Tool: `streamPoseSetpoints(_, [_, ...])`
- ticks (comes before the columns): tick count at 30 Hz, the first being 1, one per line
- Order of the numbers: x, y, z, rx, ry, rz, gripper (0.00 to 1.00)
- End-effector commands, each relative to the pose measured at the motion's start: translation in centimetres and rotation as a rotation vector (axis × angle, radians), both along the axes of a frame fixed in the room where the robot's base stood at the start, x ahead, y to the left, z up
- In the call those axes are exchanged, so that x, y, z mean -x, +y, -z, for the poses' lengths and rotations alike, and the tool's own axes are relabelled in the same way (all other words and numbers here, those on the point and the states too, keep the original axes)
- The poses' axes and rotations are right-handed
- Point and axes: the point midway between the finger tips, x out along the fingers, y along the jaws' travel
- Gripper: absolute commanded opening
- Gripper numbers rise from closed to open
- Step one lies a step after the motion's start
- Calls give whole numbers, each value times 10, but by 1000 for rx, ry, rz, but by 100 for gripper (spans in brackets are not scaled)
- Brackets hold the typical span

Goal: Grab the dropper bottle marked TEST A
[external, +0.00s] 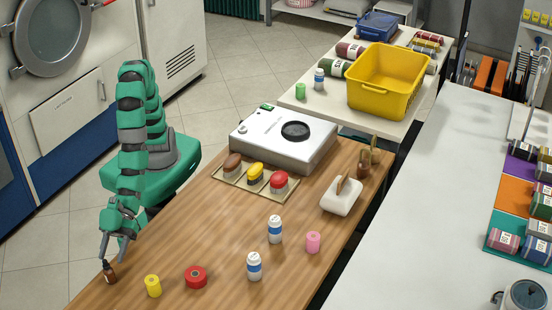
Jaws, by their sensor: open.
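A small brown dropper bottle (110,274) with a dark top stands upright at the near left corner of the wooden table (220,215). Its label is too small to read, so I cannot tell if it says TEST A. My gripper (112,257) is open and points down just above this bottle. Its fingers are near the bottle's top, and I cannot tell whether they touch it or straddle it. A brown container (363,166) with something upright in it stands at the table's far right edge.
Near the bottle are a yellow spool (153,286) and a red roll (195,277). Two white bottles (254,267) with blue bands and a pink roll (313,242) stand farther right. The table's left-middle is clear.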

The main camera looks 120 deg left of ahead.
Motion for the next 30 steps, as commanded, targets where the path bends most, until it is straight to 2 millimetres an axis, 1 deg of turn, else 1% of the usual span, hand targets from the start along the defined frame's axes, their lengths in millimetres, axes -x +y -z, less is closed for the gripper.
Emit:
streamPoseSetpoints(5, [-1, -7, 4, -1, 0, 1, 46])
streamPoseSetpoints(15, [-12, -43, 18, -2, 1, 2, 46])
streamPoseSetpoints(18, [-13, -48, 19, 0, 1, 2, 46])
streamPoseSetpoints(23, [-13, -48, 18, 0, 1, 2, 46])
streamPoseSetpoints(24, [-13, -48, 18, 0, 1, 2, 43])
streamPoseSetpoints(26, [-13, -48, 18, 0, 1, 2, 27])
streamPoseSetpoints(27, [-13, -47, 18, -1, 1, 2, 15])
streamPoseSetpoints(28, [-13, -47, 18, -1, 1, 2, 7])
streamPoseSetpoints(30, [-13, -47, 18, -1, 1, 2, 6])
